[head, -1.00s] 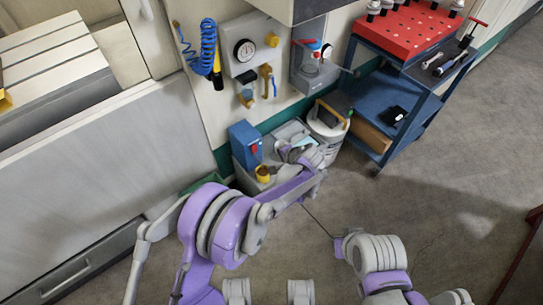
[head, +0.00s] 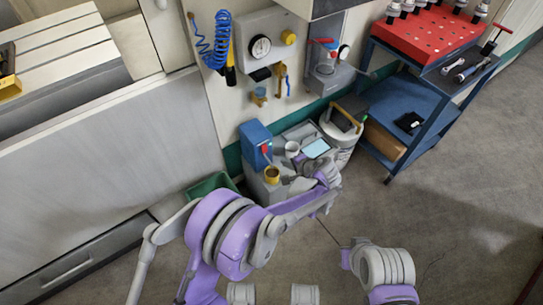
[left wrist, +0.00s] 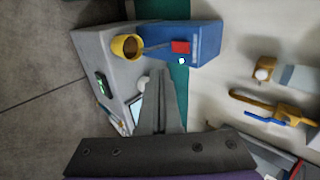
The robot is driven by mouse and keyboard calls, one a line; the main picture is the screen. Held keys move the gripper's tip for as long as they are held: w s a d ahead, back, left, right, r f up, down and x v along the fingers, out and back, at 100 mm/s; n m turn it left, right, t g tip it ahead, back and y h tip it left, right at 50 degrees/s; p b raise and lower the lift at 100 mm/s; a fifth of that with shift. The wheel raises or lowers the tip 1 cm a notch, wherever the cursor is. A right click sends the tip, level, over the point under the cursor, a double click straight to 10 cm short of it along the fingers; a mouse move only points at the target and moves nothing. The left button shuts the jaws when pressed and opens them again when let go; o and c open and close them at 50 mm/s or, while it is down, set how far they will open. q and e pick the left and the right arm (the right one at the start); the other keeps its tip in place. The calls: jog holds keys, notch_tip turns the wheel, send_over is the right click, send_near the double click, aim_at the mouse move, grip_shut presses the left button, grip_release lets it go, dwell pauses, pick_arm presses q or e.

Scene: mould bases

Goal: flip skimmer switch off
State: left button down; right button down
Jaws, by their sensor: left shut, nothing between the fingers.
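The skimmer is a blue box (head: 254,141) on a grey tank by the wall. Its red switch (head: 265,148) is on the front. In the left wrist view the blue box (left wrist: 203,40) is at the top, with the red switch (left wrist: 180,47) and a small pale light (left wrist: 181,61) beside it. I cannot tell which way the switch is set. A yellow cup (left wrist: 127,47) stands next to the box. My left gripper (head: 288,181) is shut and empty, in front of the tank and below the switch; its fingers (left wrist: 160,75) point toward the box, apart from it.
A tablet (head: 317,149) and a white cup (head: 292,149) are on the tank top. A white bucket (head: 341,134) stands to the right, then a blue cart (head: 405,97). A gauge panel (head: 262,42) hangs above. Grey floor is free at the right.

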aim_at(264, 149)
pick_arm(q)
jog(key=b+x, duration=0.1)
jog(key=x, duration=0.3)
jog(key=b+x, duration=0.1)
jog(key=x, duration=0.3)
jog(key=w+r+b+x, duration=0.1)
jog(key=x, duration=0.3)
jog(key=shift+a, duration=0.35)
jog(key=shift+w+a+f, duration=0.1)
jog(key=shift+w+a, duration=0.3)
jog(key=shift+w, duration=0.15)
jog(key=shift+w+a+f, duration=0.15)
jog(key=shift+w+f, duration=0.05)
jog(key=shift+r, duration=0.2)
